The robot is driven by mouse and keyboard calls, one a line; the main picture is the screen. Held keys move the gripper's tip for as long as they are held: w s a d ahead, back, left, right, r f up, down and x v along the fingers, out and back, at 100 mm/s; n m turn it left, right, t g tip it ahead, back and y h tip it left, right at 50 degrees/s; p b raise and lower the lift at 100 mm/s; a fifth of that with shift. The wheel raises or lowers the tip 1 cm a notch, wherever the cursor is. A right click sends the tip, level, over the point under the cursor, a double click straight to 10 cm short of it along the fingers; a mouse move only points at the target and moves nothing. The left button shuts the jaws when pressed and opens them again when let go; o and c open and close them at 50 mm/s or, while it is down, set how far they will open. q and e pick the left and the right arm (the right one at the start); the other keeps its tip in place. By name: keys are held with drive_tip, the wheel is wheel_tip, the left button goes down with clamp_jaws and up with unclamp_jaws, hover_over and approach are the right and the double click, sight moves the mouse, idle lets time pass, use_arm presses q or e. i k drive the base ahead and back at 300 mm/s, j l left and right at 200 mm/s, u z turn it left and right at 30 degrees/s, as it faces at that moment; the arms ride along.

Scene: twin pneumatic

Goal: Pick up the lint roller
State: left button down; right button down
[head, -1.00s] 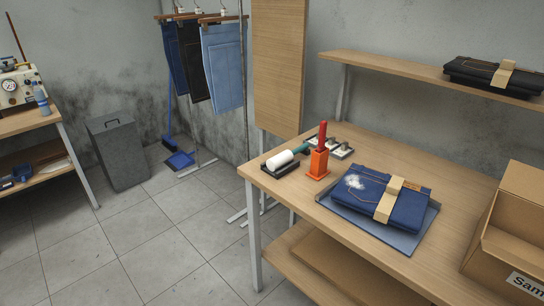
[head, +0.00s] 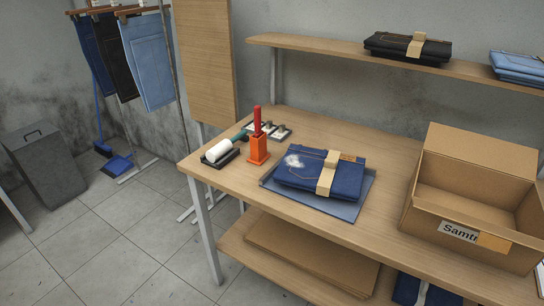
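The lint roller (head: 219,149) has a white cylinder and a dark green handle. It lies in a black holder (head: 229,158) near the left end of the wooden table (head: 222,178). Neither of my grippers shows in the head view.
An orange block (head: 258,150) with a red handle stands right of the roller. Folded jeans (head: 300,179) with white lint and a paper band lie on a blue-grey tray (head: 345,209). An open cardboard box (head: 425,215) stands at the right. A shelf (head: 330,53) hangs above.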

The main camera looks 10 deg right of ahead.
sight(213, 154)
drive_tip(key=j+z, duration=0.1)
drive_tip(key=z, duration=0.4)
drive_tip(key=i+j+z, duration=0.1)
drive_tip(key=z, duration=0.4)
drive_tip(key=j+z, duration=0.2)
drive_tip(key=z, duration=0.3)
drive_tip(key=j+z, duration=0.3)
drive_tip(key=j, duration=0.15)
drive_tip(key=j+z, duration=0.3)
drive_tip(key=j, duration=0.15)
drive_tip(key=k+j+z, duration=0.1)
drive_tip(key=j, duration=0.2)
drive_tip(key=k+j+z, duration=0.1)
drive_tip(key=j, duration=0.2)
drive_tip(key=k+j+z, duration=0.1)
drive_tip(key=j, duration=0.15)
